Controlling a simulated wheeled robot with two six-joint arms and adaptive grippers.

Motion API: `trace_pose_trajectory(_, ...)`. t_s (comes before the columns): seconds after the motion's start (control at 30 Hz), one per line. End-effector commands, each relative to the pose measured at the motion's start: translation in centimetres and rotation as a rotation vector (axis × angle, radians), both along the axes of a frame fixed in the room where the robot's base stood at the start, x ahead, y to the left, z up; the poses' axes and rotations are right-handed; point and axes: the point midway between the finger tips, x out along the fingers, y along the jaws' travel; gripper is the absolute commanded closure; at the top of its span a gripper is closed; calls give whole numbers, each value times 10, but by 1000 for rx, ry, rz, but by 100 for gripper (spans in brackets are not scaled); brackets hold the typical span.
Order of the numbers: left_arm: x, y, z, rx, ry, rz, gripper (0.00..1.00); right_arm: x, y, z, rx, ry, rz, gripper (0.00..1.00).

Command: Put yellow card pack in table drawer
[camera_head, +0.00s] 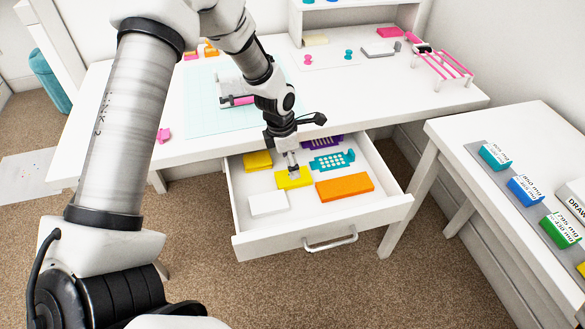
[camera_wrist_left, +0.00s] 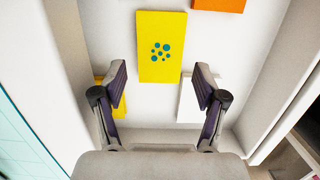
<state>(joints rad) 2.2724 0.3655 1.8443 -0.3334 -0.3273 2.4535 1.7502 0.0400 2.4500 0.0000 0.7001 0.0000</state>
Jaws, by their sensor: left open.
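The table drawer (camera_head: 275,245) is pulled open below the white table. A yellow card pack (camera_head: 298,182) lies on the drawer floor; in the left wrist view its face (camera_wrist_left: 160,30) has teal dots. My left gripper (camera_head: 292,168) is inside the drawer area, above this pack. In the left wrist view the gripper (camera_wrist_left: 160,72) is open and empty, with the dotted pack apart from and beyond its fingers. A second yellow pack (camera_head: 257,160) lies at the drawer's back left, partly hidden by a finger in the wrist view. My right gripper is not in view.
The drawer also holds a white pack (camera_head: 268,204), an orange pack (camera_head: 344,187), a teal piece (camera_head: 332,161) and a purple piece (camera_head: 322,142). The drawer walls stand close around my left gripper. A side table (camera_head: 450,135) with card boxes is at the right.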

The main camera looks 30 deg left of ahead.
Motion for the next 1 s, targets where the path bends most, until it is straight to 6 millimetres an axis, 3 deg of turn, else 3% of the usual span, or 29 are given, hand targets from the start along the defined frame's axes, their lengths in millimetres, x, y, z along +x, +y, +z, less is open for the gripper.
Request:
trace_pose_trajectory(0.03, -1, 1, 19, -1, -4, 0, 28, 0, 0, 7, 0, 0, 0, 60)
trace_pose_trajectory(0.1, -3, 3, 36, -1, -6, 1, 28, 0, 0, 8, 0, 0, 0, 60)
trace_pose_trajectory(0.3, -8, 7, 68, -1, -1, 1, 28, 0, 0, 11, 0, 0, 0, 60)
trace_pose_trajectory(1.0, -9, 7, 73, 0, 0, 0, 28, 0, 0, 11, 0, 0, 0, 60)
